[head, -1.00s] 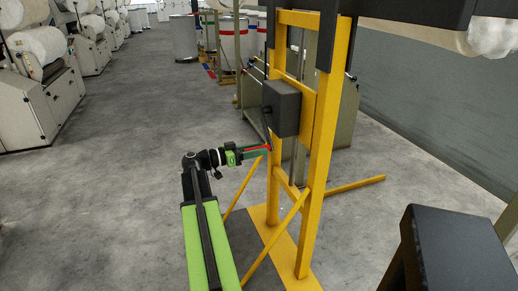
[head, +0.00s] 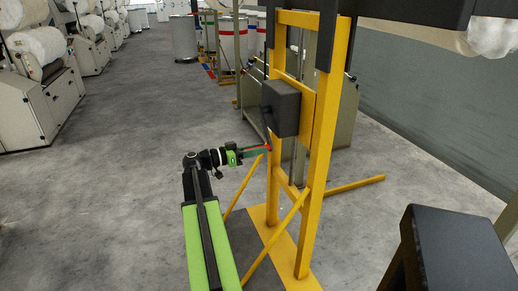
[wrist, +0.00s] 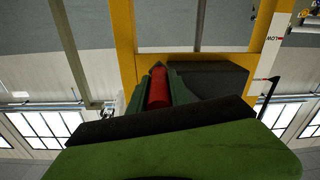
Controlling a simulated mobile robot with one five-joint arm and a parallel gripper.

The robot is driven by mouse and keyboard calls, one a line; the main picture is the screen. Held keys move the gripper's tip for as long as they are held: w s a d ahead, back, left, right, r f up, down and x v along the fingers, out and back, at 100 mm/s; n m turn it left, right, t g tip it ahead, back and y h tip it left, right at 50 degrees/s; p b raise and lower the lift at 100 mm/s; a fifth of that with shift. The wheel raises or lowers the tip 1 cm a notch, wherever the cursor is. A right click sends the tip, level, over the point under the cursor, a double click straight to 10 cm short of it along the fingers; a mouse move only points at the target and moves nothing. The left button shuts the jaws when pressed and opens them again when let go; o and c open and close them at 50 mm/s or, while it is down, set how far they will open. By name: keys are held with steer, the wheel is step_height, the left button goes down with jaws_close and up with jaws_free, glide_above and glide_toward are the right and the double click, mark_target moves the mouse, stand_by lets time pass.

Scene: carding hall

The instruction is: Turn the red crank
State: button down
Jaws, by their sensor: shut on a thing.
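The red crank handle (wrist: 158,88) lies between the two green fingers of my gripper (wrist: 160,72) in the wrist view, and the gripper is shut on it. In the head view only a small bit of red shows at the fingertips of my gripper (head: 264,149), beside the yellow post. The dark gearbox (head: 281,108) is fixed to the yellow frame (head: 318,150) above the gripper. It also shows in the wrist view (wrist: 210,78), right of the handle. The crank's arm is mostly hidden.
A slanted yellow brace (head: 275,240) and a floor plate stand close right of my arm. A dark block (head: 445,250) is at the lower right. Carding machines (head: 45,95) line the left. The grey floor (head: 120,200) left of the arm is clear.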

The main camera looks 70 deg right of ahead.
stand_by(0.9)
steer(key=shift+d+r, duration=0.2)
steer(key=shift+d, duration=0.05)
steer(key=shift+s+f, duration=0.1)
steer(key=shift+s, duration=0.05)
steer(key=shift+a, duration=0.15)
